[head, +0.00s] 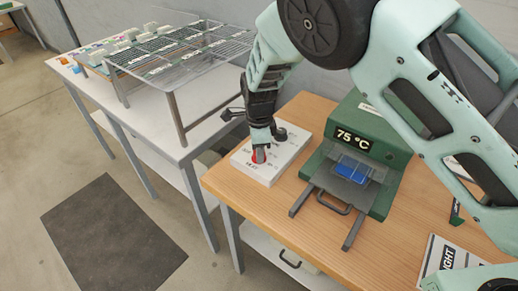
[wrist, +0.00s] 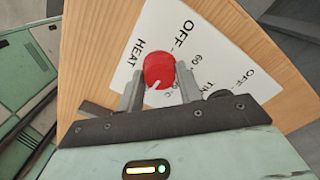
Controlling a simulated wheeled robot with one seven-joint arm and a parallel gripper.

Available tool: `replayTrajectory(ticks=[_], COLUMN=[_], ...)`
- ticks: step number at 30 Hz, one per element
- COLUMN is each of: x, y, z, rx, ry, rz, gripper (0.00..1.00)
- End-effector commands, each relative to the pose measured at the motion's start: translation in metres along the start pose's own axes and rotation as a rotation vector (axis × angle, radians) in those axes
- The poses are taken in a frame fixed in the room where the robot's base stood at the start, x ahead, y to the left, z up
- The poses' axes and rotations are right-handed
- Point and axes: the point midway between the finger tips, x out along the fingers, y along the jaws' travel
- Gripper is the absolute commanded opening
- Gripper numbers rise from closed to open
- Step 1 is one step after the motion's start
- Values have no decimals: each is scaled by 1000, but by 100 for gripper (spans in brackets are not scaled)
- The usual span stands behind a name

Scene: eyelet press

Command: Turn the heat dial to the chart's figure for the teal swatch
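The red heat dial (wrist: 159,69) is on a white control panel (wrist: 108,72) marked HEAT, OFF and 60°. A short white mark shows on the dial's lower edge. My gripper (wrist: 160,84) has one finger on each side of the dial, and both appear to touch it. In the head view my gripper (head: 262,146) points down at the panel, and a little red shows beneath it. The green press (head: 385,188) displays 75 °C (head: 353,140). I cannot make out a chart or a swatch clearly labelled teal.
A dark second knob (head: 281,133) stands on the panel behind my gripper. A blue piece (head: 352,169) lies on the press. A printed sheet (head: 450,262) is partly hidden by my arm. A wire rack (head: 185,50) stands on the white table at left.

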Motion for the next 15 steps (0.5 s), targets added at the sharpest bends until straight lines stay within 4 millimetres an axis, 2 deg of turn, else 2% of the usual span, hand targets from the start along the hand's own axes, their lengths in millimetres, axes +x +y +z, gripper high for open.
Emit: replayTrajectory(ticks=[1, 2, 11, 15], x=[-1, -1, -1, -12], y=[-1, -1, 0, -1], z=[0, 0, 0, 1], rx=[1, 1, -1, -2], ry=[-1, -1, 0, -2], rz=[-2, -2, 0, -2], gripper=[50, 55, 55, 55])
